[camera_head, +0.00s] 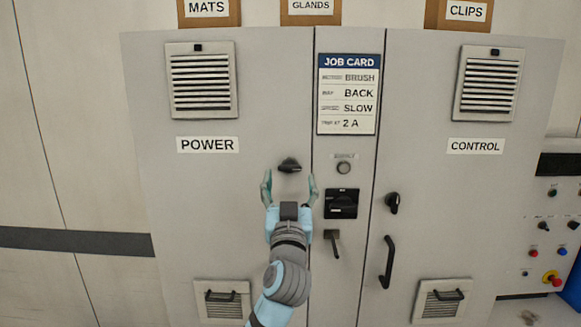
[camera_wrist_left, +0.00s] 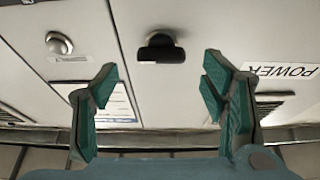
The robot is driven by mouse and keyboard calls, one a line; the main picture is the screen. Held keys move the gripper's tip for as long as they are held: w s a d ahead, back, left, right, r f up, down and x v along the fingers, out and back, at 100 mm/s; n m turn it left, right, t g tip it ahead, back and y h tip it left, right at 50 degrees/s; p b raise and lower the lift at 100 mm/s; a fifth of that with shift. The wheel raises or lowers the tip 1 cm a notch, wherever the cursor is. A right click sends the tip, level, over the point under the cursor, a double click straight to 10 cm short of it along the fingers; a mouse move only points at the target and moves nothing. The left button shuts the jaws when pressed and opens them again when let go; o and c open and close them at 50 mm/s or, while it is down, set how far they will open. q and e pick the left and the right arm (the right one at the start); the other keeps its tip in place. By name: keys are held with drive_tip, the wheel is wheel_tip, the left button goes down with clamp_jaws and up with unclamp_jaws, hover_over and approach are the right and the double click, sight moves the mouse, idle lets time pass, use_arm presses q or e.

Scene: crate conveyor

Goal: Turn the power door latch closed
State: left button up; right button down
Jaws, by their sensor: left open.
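The power door latch (camera_head: 289,165) is a small black knob near the right edge of the power door (camera_head: 215,240), right of the POWER label. Its handle looks roughly horizontal in the head view. My left gripper (camera_head: 290,183) is open and empty, just below the latch in the picture, its fingers to either side. In the left wrist view the latch (camera_wrist_left: 161,50) lies beyond and between the open fingertips (camera_wrist_left: 160,82), and no contact shows. My right gripper is in neither view.
Right of the latch, the middle panel has a round button (camera_head: 343,168), a black rotary switch (camera_head: 341,203) and a lever handle (camera_head: 332,242). The control door (camera_head: 440,200) has its own latch (camera_head: 392,203) and a bar handle (camera_head: 387,262). A job card (camera_head: 347,94) hangs above.

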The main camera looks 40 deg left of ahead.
sight(290, 169)
use_arm(q)
drive_tip(key=x, duration=0.3)
drive_tip(key=shift+a+r, duration=0.2)
drive_tip(key=shift+r, duration=0.05)
drive_tip(key=shift+w, duration=0.1)
